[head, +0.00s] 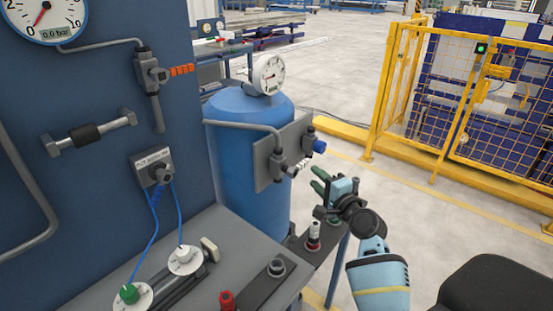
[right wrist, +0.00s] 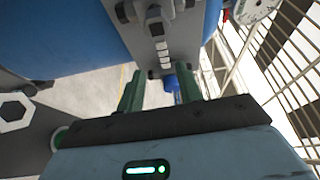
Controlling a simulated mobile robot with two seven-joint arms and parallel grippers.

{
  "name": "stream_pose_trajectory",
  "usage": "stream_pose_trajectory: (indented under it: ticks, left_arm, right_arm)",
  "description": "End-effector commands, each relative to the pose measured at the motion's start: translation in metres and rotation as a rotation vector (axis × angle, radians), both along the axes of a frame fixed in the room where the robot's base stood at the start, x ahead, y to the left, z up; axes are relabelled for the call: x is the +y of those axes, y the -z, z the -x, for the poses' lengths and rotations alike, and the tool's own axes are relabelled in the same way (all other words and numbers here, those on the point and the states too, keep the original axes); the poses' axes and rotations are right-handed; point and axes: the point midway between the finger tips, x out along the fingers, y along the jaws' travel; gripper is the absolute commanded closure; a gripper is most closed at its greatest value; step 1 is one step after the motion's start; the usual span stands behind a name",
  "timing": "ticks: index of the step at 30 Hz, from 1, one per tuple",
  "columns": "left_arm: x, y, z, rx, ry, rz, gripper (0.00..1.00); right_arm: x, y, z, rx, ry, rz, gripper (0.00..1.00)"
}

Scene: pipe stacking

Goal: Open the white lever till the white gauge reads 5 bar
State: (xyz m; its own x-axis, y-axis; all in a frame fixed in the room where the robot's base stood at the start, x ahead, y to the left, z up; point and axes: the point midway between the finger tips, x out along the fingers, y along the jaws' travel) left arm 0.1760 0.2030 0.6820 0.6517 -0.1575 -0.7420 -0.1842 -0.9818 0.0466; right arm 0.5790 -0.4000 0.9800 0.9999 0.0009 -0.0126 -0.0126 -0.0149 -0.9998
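The white lever (head: 302,166) sits on a grey valve on a plate beside the blue tank. It also shows in the right wrist view (right wrist: 161,45), beyond the fingertips. A white-faced gauge (head: 269,75) stands on top of the tank; its needle points left and its digits are too small to read. Part of a gauge (right wrist: 252,8) shows at the top right of the right wrist view. My right gripper (head: 316,180) is open and empty, a little right of and below the white lever, apart from it. My left gripper is not in view.
A blue lever (head: 319,146) is close by on the same plate. A larger gauge (head: 43,20) reading 0.0 bar and an orange lever (head: 182,70) are on the blue panel. A red-and-white post (head: 313,236) stands below my right gripper. A yellow fence (head: 480,90) is at right.

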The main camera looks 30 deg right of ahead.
Motion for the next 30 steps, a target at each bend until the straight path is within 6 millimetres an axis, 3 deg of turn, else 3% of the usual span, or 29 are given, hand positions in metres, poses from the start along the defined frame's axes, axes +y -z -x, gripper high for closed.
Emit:
stream_pose_trajectory:
  ticks: [10, 21, 30]
  left_arm:
    - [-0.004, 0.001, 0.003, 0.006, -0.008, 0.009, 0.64]
    - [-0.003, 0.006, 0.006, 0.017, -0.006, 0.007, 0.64]
    - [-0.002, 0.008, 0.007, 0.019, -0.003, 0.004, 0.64]
  right_arm:
    - [-0.002, -0.004, -0.009, -0.010, 0.001, -0.017, 0.65]
    - [-0.002, -0.003, -0.060, -0.009, 0.001, -0.015, 0.65]
    - [-0.002, -0.003, -0.079, -0.009, 0.001, -0.013, 0.65]
